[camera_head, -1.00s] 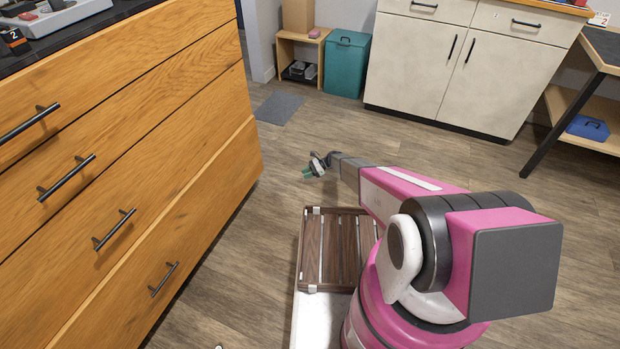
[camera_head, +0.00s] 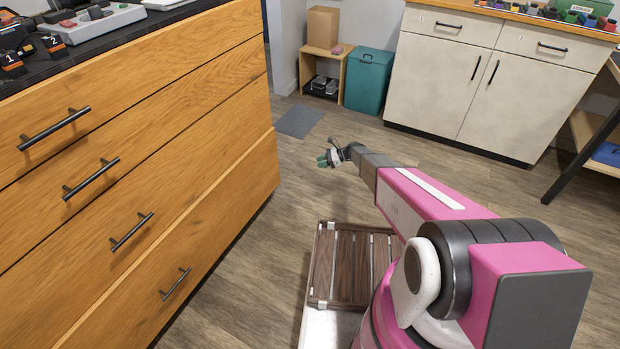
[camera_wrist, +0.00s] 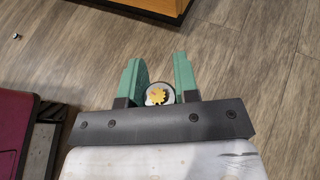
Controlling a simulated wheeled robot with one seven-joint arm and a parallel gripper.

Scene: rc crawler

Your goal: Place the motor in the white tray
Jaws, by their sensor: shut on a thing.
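My gripper (camera_head: 328,160) is held out over the floor, with green fingertips. In the wrist view my gripper (camera_wrist: 159,80) is shut on a small round motor (camera_wrist: 158,95), which shows a yellow gear on its pale face. The motor sits between the two fingers, and its body is partly hidden. No tray can be surely told as the white tray. A pale grey, tray-like thing (camera_head: 95,27) with parts on it stands on the dark counter at the upper left, well away from my gripper.
Numbered black-and-orange blocks (camera_head: 54,46) stand on the counter above the wooden drawers (camera_head: 150,130), whose handles stick out. Pale cabinets (camera_head: 470,80) with colourful items on top and a teal bin (camera_head: 368,80) stand at the back. The floor (camera_head: 260,240) between is clear.

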